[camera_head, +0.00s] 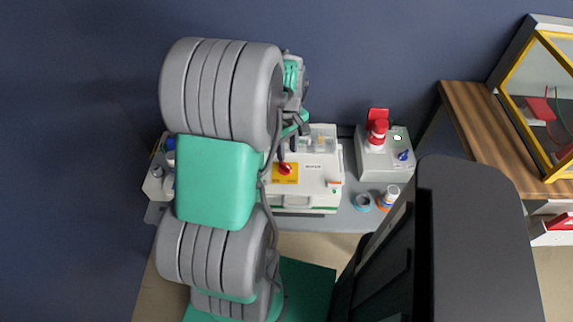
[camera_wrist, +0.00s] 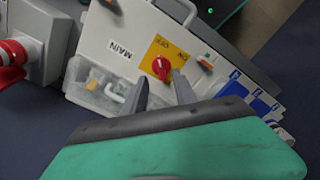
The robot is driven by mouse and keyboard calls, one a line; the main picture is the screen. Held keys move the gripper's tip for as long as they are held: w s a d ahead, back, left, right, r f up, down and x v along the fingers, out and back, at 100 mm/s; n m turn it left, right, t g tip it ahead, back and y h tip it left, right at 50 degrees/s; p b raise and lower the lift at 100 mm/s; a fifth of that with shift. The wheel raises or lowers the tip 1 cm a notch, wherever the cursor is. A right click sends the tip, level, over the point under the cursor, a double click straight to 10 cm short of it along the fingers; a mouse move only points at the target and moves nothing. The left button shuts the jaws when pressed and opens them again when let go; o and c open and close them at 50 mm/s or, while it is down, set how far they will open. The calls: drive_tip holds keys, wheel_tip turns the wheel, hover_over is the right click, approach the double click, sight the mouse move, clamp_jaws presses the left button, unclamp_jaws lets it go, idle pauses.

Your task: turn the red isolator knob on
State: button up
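The red isolator knob (camera_head: 285,169) is mounted on a yellow plate (camera_head: 293,179) on a white box (camera_head: 325,185) on the bench. In the wrist view the knob (camera_wrist: 161,65) shows on its yellow plate, beside a "MAIN" label (camera_wrist: 120,48). My gripper (camera_head: 287,148) is just behind the knob in the head view, with its fingers pointing down. In the wrist view the two grey fingers of my gripper (camera_wrist: 160,82) are apart and empty, with the tips near the knob's lower side. I see no contact; the exact height gap cannot be told.
A grey socket box with a red-and-white plug (camera_head: 377,132) stands to the right. Tape rolls (camera_head: 362,202) lie before it. A clear compartment with small parts (camera_wrist: 100,88) is on the white box. A wooden table (camera_head: 470,125) with a yellow-framed case is farther right.

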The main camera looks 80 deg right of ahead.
sight(286, 166)
wheel_tip(286, 166, down, 7)
drive_tip(key=shift+w+r, duration=0.1)
drive_tip(key=shift+r, duration=0.05)
clamp_jaws()
idle(0.4)
